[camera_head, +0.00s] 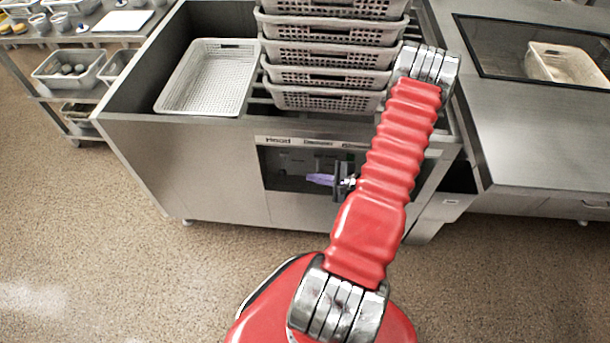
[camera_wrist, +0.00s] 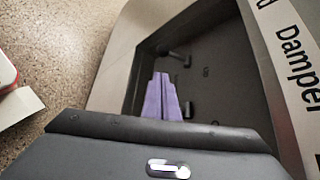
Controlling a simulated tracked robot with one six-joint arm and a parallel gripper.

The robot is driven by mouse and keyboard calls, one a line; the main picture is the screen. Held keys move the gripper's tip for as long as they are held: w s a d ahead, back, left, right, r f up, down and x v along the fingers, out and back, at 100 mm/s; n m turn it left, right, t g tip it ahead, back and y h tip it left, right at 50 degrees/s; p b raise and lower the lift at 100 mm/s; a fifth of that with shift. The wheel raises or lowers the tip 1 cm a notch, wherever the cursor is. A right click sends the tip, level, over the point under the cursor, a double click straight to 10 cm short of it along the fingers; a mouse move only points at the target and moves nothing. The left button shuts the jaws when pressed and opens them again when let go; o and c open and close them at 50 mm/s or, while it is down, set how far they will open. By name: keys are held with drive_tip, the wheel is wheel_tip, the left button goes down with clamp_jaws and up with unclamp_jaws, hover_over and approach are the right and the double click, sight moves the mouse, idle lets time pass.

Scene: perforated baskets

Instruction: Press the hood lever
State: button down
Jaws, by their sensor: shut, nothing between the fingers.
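The dark recessed control panel (camera_head: 284,168) is in the front of the steel cabinet, under a label strip that seems to start with "Hood" (camera_head: 279,141). In the wrist view two dark levers stick out of the recess (camera_wrist: 228,75). The upper lever (camera_wrist: 179,56) appears to line up with the label ending in "d" and is probably the hood lever; the lower lever (camera_wrist: 188,110) appears to line up with "Damper". My gripper (camera_head: 318,179) is shut and empty in front of the panel. Its purple fingertips (camera_wrist: 162,76) point into the recess, between the levers in the picture; contact cannot be told.
Stacked perforated baskets (camera_head: 325,78) and a single white basket (camera_head: 212,75) stand in the cabinet top (camera_head: 150,75). A steel counter (camera_head: 540,135) is at right, a shelf rack (camera_head: 85,45) at left. The floor (camera_head: 100,260) in front is clear.

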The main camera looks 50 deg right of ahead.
sight(283, 165)
drive_tip(key=x, duration=0.9)
drive_tip(key=shift+w, duration=0.25)
drive_tip(key=shift+a+f, duration=0.1)
